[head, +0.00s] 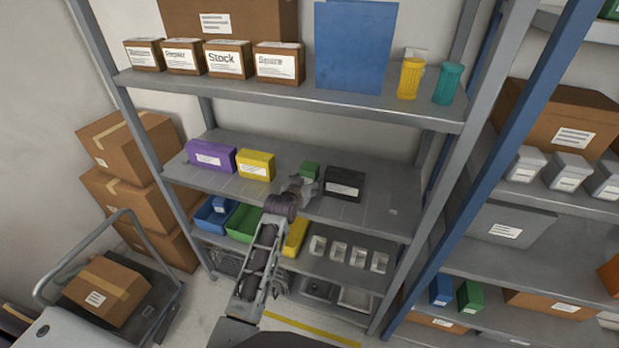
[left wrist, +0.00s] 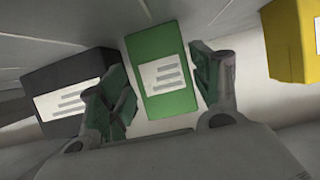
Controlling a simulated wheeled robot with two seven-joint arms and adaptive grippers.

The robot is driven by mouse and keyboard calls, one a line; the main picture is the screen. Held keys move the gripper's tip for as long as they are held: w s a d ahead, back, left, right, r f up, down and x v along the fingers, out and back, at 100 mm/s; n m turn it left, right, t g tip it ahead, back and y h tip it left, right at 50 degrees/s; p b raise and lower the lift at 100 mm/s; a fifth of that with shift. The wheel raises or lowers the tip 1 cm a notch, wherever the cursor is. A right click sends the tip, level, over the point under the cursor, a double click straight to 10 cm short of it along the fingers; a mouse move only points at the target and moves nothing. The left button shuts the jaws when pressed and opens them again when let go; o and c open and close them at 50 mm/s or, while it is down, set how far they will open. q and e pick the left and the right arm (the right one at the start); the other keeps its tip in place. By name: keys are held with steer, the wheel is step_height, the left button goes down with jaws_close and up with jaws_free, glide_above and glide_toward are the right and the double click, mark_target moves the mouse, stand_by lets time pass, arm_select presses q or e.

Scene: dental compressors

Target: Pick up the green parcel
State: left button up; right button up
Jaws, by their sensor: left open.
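The green parcel (head: 310,170) stands on the middle shelf between the yellow and black parcels. In the head view my left gripper partly hides it. In the left wrist view the green parcel (left wrist: 161,70) shows a white label and sits between the two fingers. My left gripper (head: 302,186) is open, and it also shows in the left wrist view (left wrist: 165,88). The right finger is very close to the parcel's side; the left finger is slightly apart from it. I cannot tell whether either touches. My right gripper is not in view.
The black parcel (head: 344,184) stands close on the right. The yellow parcel (head: 256,165) and purple parcel (head: 211,155) stand on the left. The middle shelf (head: 385,208) is bare at its right end. The upper shelf's edge (head: 290,105) runs above.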

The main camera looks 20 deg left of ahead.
mark_target(309, 178)
arm_select(q)
steer(key=shift+r+x, duration=0.2)
steer(key=shift+x, duration=1.05)
steer(key=shift+p+x, duration=0.3)
steer(key=shift+x, duration=0.8)
steer(key=shift+a, duration=0.1)
steer(key=c, duration=0.9)
